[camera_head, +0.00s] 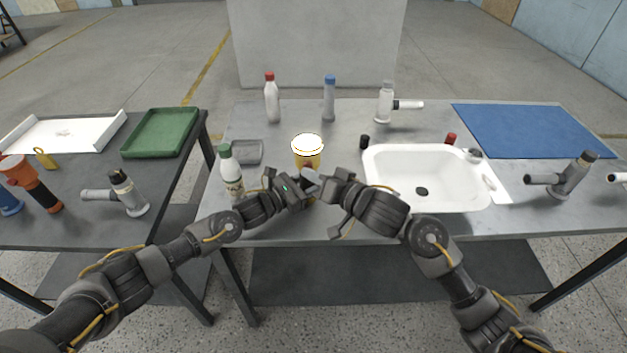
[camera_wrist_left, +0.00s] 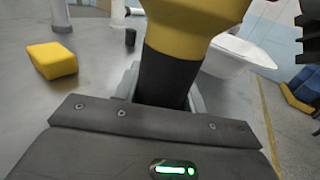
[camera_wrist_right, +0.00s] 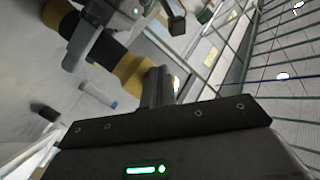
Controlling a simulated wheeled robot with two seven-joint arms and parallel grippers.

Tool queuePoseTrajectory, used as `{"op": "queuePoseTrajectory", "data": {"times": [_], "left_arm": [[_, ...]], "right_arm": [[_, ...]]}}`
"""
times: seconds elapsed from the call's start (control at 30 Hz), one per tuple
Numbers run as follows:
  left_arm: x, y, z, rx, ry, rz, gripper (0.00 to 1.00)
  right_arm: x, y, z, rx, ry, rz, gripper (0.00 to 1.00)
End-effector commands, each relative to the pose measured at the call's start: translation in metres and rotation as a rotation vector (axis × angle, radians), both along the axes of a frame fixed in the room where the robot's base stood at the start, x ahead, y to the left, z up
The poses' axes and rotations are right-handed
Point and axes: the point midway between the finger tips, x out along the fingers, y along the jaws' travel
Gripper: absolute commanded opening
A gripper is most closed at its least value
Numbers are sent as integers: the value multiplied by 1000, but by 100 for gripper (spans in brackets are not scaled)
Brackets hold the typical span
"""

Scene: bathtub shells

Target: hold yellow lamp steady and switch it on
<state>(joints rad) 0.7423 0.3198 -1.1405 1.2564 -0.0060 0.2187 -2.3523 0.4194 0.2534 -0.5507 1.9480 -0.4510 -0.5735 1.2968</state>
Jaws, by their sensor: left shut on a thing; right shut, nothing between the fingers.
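The yellow lamp (camera_head: 308,161) stands upright near the front edge of the middle table, with a bright white top face. In the left wrist view its black handle (camera_wrist_left: 165,80) sits between the fingers of my left gripper (camera_wrist_left: 165,98), below the yellow head. My left gripper is shut on it. My right gripper (camera_head: 314,183) is shut and empty, at the lamp's right side. In the right wrist view the right fingertips (camera_wrist_right: 157,88) are close against the lamp's yellow part (camera_wrist_right: 131,72); I cannot tell if they touch. The switch is not clearly visible.
A green-capped bottle (camera_head: 231,172) stands just left of the lamp. A white basin (camera_head: 385,160) lies to the right, a blue mat (camera_head: 530,130) beyond. A grey tray (camera_head: 247,152), red-capped bottle (camera_head: 271,100) and blue-capped bottle (camera_head: 329,100) stand behind. A yellow block (camera_wrist_left: 52,60) shows in the left wrist view.

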Motion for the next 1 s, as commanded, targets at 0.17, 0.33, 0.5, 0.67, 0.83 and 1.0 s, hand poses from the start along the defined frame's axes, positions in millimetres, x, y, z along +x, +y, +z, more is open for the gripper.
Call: {"op": "queuePoseTrajectory", "data": {"times": [0.17,0.33,0.5,0.67,0.83,1.0], "left_arm": [[0,0,0,0,0,-1,14],[0,0,0,0,0,-1,14],[0,0,0,0,0,-1,14],[0,0,0,0,0,0,14],[0,0,0,0,0,0,14],[0,0,0,0,0,0,14]], "right_arm": [[-7,0,0,1,-1,0,0],[-8,0,0,1,-1,-1,0],[-10,0,0,0,0,0,0],[-25,0,-1,0,0,1,0],[-43,0,-1,0,0,1,0],[-60,0,0,1,1,0,0]]}}
